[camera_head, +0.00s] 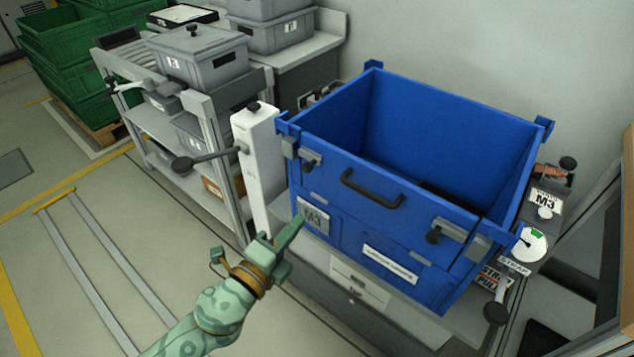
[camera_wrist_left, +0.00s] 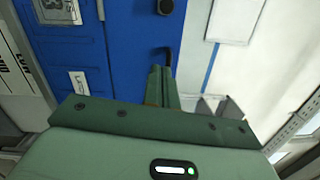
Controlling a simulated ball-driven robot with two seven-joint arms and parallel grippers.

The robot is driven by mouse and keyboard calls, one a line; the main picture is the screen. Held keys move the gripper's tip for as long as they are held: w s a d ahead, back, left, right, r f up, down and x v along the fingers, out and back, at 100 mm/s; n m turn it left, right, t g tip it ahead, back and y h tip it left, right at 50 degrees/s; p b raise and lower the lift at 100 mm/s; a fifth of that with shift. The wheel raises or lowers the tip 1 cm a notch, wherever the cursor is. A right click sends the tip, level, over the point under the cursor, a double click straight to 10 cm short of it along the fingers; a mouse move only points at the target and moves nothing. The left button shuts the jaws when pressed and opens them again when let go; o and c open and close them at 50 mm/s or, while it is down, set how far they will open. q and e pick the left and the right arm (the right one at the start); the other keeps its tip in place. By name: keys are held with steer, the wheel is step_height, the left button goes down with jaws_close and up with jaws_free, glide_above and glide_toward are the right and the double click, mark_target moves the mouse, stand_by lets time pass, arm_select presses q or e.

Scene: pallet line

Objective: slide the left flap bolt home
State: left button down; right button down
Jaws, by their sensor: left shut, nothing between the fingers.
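The blue crate (camera_head: 345,227) stands on a grey bench, its front wall facing me. The left flap bolt (camera_head: 311,162) has a black knob and sits by a grey bracket at the front wall's upper left. A similar right bolt (camera_head: 434,236) sits near the front right corner. My left gripper (camera_head: 292,229) is shut and empty, in front of the crate's lower left, below the left bolt and apart from it. Its closed fingers (camera_wrist_left: 160,85) point at the blue wall in the wrist view. A black knob (camera_wrist_left: 165,7) shows there; I cannot tell which. My right gripper is not in view.
A white post (camera_head: 257,165) with a black-knobbed lever (camera_head: 183,163) stands left of the crate. A black handle (camera_head: 370,195) crosses the front wall. A dial (camera_head: 531,245) and a strap lever stand at the right. The floor at front left is free.

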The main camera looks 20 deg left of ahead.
arm_select(q)
steer(key=shift+w+f, duration=0.1)
steer(key=w+a, duration=0.1)
steer(key=w, duration=1)
steer(key=shift+w+r+p, duration=0.2)
steer(key=shift+r+p, duration=0.15)
steer(key=shift+r, duration=0.1)
